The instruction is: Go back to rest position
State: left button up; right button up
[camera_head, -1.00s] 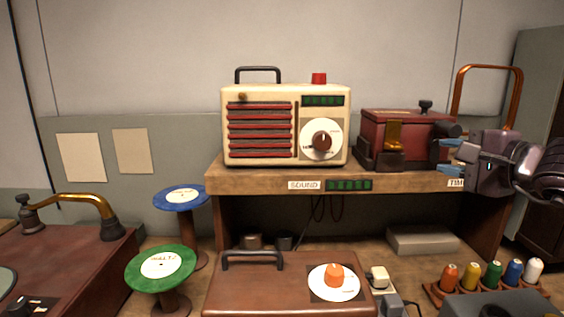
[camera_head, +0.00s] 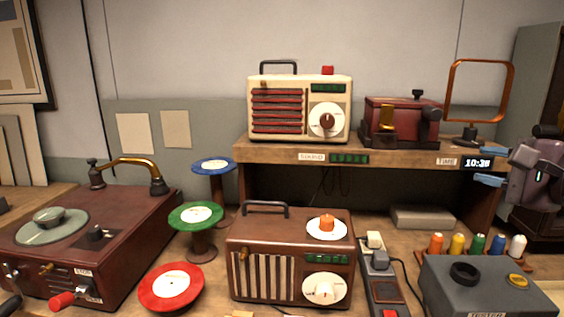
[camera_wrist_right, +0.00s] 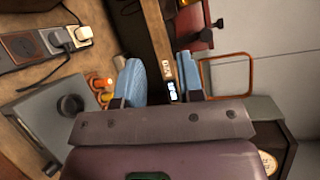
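My right gripper (camera_head: 489,166) is at the right edge of the head view, in front of the shelf's right end. Its two blue finger pads are apart with nothing between them. In the right wrist view the open fingers (camera_wrist_right: 162,82) frame the shelf's front edge and clock display behind them. My left gripper is not in view.
A cream radio (camera_head: 299,107) and a dark red box (camera_head: 401,121) stand on the wooden shelf (camera_head: 390,156). Below are a brown radio (camera_head: 288,258), a power strip (camera_head: 383,285), a grey tester box (camera_head: 485,290) and several thread spools. A record player (camera_head: 85,250) and record stands are left.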

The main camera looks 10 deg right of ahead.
jog(key=s+a+f+m+t+y, duration=0.35)
jog(key=f+m+y, duration=0.35)
jog(key=m, duration=0.6)
jog(key=s+d+f+m+g+h, duration=0.2)
jog(key=s+d+f+m+h, duration=0.2)
jog(key=f+m+h, duration=0.85)
jog(key=s+d+f+m+g+h, duration=0.25)
jog(key=d+f+m+h, duration=0.35)
jog(key=m, duration=1.2)
jog(key=s+a+f+m+g, duration=0.6)
jog(key=s+f+m+g, duration=0.15)
jog(key=f, duration=0.45)
jog(key=s+a+f+m+g+y, duration=0.2)
jog(key=s+a+f+y, duration=0.15)
jog(key=s+a, duration=0.2)
jog(key=s+a+f+m+g+y, duration=0.1)
jog(key=s+a+f+g+y, duration=0.25)
jog(key=a, duration=0.35)
jog(key=w+f+t+p, duration=0.1)
jog(key=w+f+t, duration=0.6)
jog(key=t, duration=0.2)
jog(key=shift+w+n, duration=0.4)
jog(key=shift+y, duration=0.25)
